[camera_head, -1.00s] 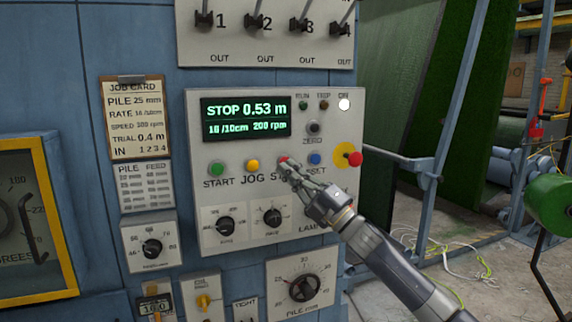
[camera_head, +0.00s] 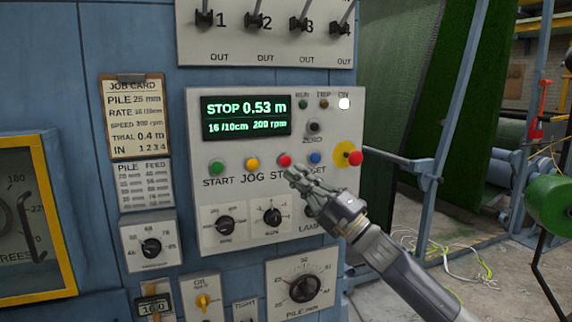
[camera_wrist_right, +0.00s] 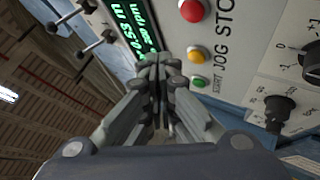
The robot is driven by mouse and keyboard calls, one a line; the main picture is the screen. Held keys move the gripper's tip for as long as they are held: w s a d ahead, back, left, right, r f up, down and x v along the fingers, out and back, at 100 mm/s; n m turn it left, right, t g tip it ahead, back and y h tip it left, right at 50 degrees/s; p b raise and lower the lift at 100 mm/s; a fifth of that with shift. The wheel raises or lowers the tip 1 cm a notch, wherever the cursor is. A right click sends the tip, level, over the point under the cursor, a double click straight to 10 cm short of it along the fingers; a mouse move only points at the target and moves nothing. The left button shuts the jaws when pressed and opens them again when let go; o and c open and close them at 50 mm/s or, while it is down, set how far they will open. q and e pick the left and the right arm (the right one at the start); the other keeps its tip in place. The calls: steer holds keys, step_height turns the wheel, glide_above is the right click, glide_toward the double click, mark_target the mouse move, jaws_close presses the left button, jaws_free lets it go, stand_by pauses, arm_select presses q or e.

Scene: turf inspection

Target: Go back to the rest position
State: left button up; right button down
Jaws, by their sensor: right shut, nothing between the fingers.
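My right gripper (camera_head: 296,176) is shut and empty. In the head view it stands in front of the control panel (camera_head: 194,130), just below and right of the red STOP button (camera_head: 284,160), and covers part of the lettering there. The red button is uncovered. In the right wrist view the shut fingers (camera_wrist_right: 158,65) point toward the panel, with the red button (camera_wrist_right: 192,10) above and right of them. The panel display (camera_head: 245,117) reads STOP 0.53 m, 16/10cm, 200 rpm. My left gripper is not in view.
A red knob on a yellow disc (camera_head: 354,158) juts from the panel's right side. Several levers (camera_head: 262,20) stick out above. A blue frame post (camera_head: 448,110) and a green roller (camera_head: 549,203) stand to the right. Loose cable (camera_head: 470,262) lies on the floor.

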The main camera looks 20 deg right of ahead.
stand_by(0.7)
steer(key=w+d+f+m+g+h, duration=0.1)
steer(key=w+d+f+m+h, duration=0.2)
steer(key=f, duration=0.8)
steer(key=w+d+f+m+h, duration=0.1)
steer(key=f+m+h, duration=0.3)
steer(key=f, duration=0.7)
steer(key=w+d+f+m+g+h, duration=0.1)
steer(key=d+f+m+h, duration=0.3)
steer(key=f, duration=0.6)
steer(key=s+a+f+m+g+h, duration=0.1)
steer(key=s+f+m+g, duration=0.35)
steer(key=f, duration=1.05)
steer(key=s+a+f+m+g+h, duration=0.15)
steer(key=s+f, duration=0.55)
steer(key=f, duration=0.8)
steer(key=s+a+f+m+g, duration=0.3)
steer(key=s+f+m+g, duration=0.15)
steer(key=s+f, duration=1.75)
steer(key=s+a+f+g, duration=0.2)
steer(key=s, duration=0.8)
steer(key=s+a+f+m+g, duration=0.1)
steer(key=s+a+f+g, duration=0.1)
steer(key=s, duration=0.8)
steer(key=s+a+f+m+g, duration=0.1)
steer(key=s+f, duration=0.3)
steer(key=s, duration=0.7)
steer(key=shift+a+f+g, duration=0.15)
steer(key=shift+a+g, duration=0.55)
steer(key=shift+g, duration=0.15)
